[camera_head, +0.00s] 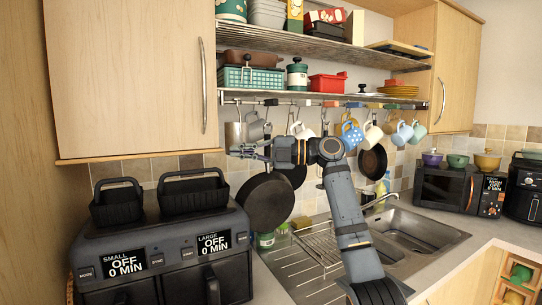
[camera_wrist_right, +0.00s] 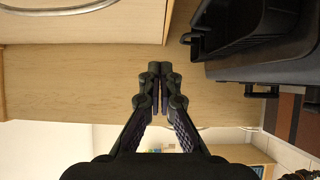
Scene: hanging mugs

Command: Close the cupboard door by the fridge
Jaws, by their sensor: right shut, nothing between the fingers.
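A pale wooden cupboard door (camera_head: 130,80) with a curved metal handle hangs at the upper left in the head view. It looks flat to the front and about shut, though a small gap would be hard to tell. Its lower part and handle show at the upper left of the right wrist view (camera_wrist_right: 85,28). My right gripper (camera_head: 236,151) is shut and empty, pointing left, just right of the door's lower right corner. In the right wrist view its fingertips (camera_wrist_right: 160,68) meet in front of a wooden panel (camera_wrist_right: 120,85). No fridge is identifiable. My left gripper is out of view.
A black double air fryer (camera_head: 165,250) stands below the door. Several mugs and black pans (camera_head: 265,202) hang below the shelf (camera_head: 330,100), close to my right gripper. A sink (camera_head: 405,235) lies to the right. Another wooden cupboard door (camera_head: 455,70) is at the right.

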